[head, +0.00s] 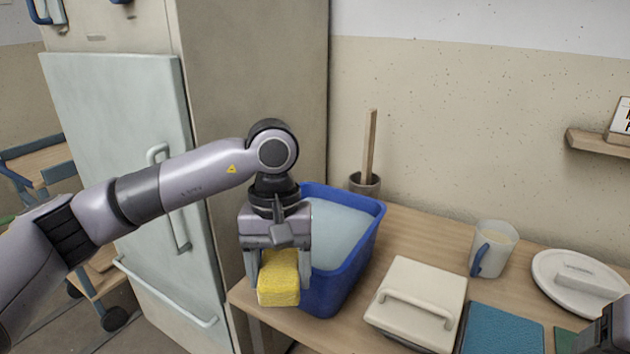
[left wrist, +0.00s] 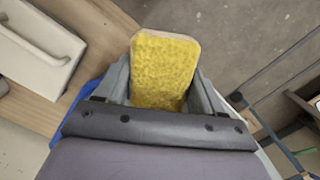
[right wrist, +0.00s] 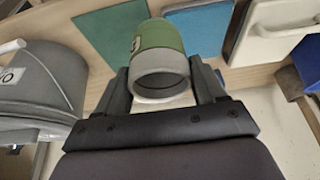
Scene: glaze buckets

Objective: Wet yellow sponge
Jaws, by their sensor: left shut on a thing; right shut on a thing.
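The yellow sponge (head: 279,278) is held between the fingers of my left gripper (head: 278,268), in front of the blue bucket. It also shows in the left wrist view (left wrist: 165,72), between the two fingers. The blue bucket (head: 343,282) stands on the wooden table and holds pale blue liquid (head: 340,232). The sponge is outside the bucket's rim, near its front left side. My right gripper (right wrist: 163,85) is shut on a green and grey cylindrical container (right wrist: 160,50). In the head view only a dark part of my right arm shows at the lower right edge.
A cream lidded box (head: 417,300) with a handle sits right of the bucket, beside a blue-teal board (head: 502,330). A mug (head: 492,248) and a white round lid (head: 582,284) stand behind. A pot with a wooden stick (head: 368,150) is behind the bucket. A tall cabinet stands left.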

